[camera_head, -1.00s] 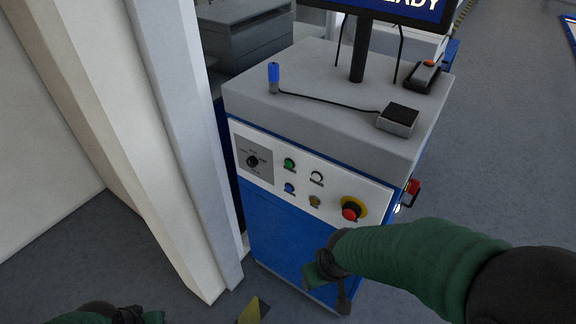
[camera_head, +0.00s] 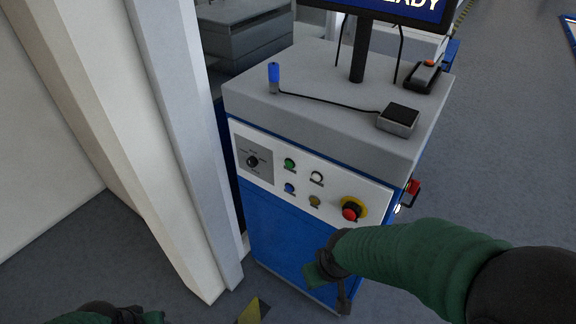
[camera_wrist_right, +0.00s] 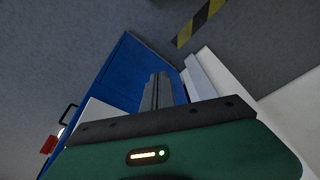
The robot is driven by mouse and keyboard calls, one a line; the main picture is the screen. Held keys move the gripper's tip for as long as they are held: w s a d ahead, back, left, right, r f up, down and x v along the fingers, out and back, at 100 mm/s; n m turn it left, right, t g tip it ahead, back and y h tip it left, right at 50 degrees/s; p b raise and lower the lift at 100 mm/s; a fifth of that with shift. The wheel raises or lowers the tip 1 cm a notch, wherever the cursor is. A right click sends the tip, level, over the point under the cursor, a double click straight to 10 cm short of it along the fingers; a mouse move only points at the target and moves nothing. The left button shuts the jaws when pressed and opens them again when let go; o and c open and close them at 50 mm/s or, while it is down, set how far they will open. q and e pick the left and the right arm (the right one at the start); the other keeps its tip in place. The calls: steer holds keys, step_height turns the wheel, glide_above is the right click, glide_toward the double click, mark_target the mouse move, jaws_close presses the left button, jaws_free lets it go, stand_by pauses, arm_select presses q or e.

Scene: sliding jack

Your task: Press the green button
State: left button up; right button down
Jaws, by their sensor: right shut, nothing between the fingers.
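The green button (camera_head: 290,164) is on the white control panel (camera_head: 333,182) on the front of a blue and grey cabinet. It sits above a blue button (camera_head: 290,188) and right of a rotary switch (camera_head: 252,161). My right gripper (camera_head: 342,301) is in front of the cabinet's lower front, below and right of the green button and apart from it. In the right wrist view its fingers (camera_wrist_right: 158,90) are together with nothing between them. My left gripper (camera_head: 135,315) shows only partly at the bottom left edge; its fingertips are not clear.
A red emergency stop (camera_head: 351,211) on a yellow ring, a white button (camera_head: 317,178) and a yellow button (camera_head: 314,201) share the panel. A red-handled switch (camera_head: 412,188) is on the cabinet's right side. A white wall post (camera_head: 185,150) stands close left of the cabinet.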

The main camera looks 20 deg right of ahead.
mark_target(289, 164)
stand_by(0.8)
steer(key=w+a+r+m+t+y+p, duration=0.1)
steer(key=w+a+m+t+p, duration=0.2)
steer(key=w, duration=0.7)
steer(key=w+a+r+t+p, duration=0.15)
steer(key=w+a+t, duration=0.35)
steer(key=w, duration=0.5)
steer(key=w+d+r+m+t+h+p, duration=0.1)
steer(key=w+r+m+t+h+p, duration=0.2)
steer(key=w+r+m+t, duration=0.1)
steer(key=shift+w+d+m+t+h, duration=0.15)
steer(key=shift+w+m+t+h, duration=0.15)
steer(key=shift+m+t, duration=0.65)
steer(key=w+d, duration=0.5)
steer(key=d, duration=0.2)
steer(key=shift+w, duration=0.1)
